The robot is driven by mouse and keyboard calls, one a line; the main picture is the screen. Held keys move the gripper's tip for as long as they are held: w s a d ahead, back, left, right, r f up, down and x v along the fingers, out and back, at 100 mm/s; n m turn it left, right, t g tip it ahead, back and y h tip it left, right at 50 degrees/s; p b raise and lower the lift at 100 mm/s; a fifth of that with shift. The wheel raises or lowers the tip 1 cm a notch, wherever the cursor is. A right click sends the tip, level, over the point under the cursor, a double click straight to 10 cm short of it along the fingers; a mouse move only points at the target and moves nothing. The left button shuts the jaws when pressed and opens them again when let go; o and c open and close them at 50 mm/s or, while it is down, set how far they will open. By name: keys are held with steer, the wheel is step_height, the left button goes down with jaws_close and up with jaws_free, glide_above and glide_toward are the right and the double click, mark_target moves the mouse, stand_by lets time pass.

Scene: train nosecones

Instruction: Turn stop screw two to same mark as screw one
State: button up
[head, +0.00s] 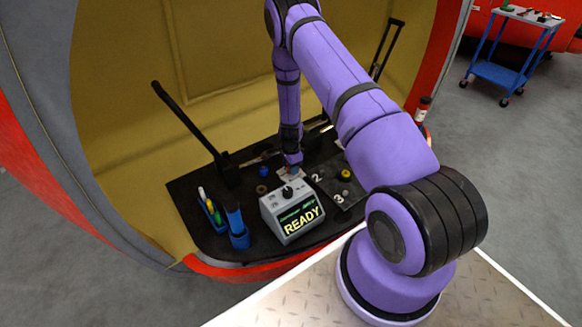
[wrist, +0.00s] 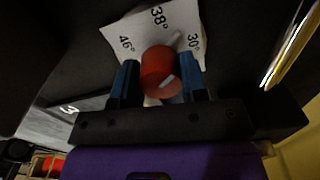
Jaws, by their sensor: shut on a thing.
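A white pointer line shows beside the knob, between the 38° and 30° prints. My gripper (wrist: 159,80) has its blue fingertips on both sides of the knob and is shut on it. In the head view my gripper (head: 293,166) reaches down to the white plate behind the grey box; the knob is mostly hidden there. Its number is not readable, so I cannot tell which screw it is.
A grey box (head: 292,214) reading READY stands in front of my gripper. A dark plate (head: 328,186) marked 2 and 3 lies to its right, with a yellow knob (head: 345,174). A pen holder (head: 212,212) and blue container (head: 237,228) stand left. Black levers rise behind.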

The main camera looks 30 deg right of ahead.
steer(key=n, duration=0.5)
steer(key=shift+n, duration=0.3)
steer(key=n, duration=0.5)
steer(key=shift+n, duration=0.3)
steer(key=n, duration=1)
steer(key=o, duration=0.9)
steer(key=shift+o, duration=0.2)
steer(key=shift+r, duration=0.1)
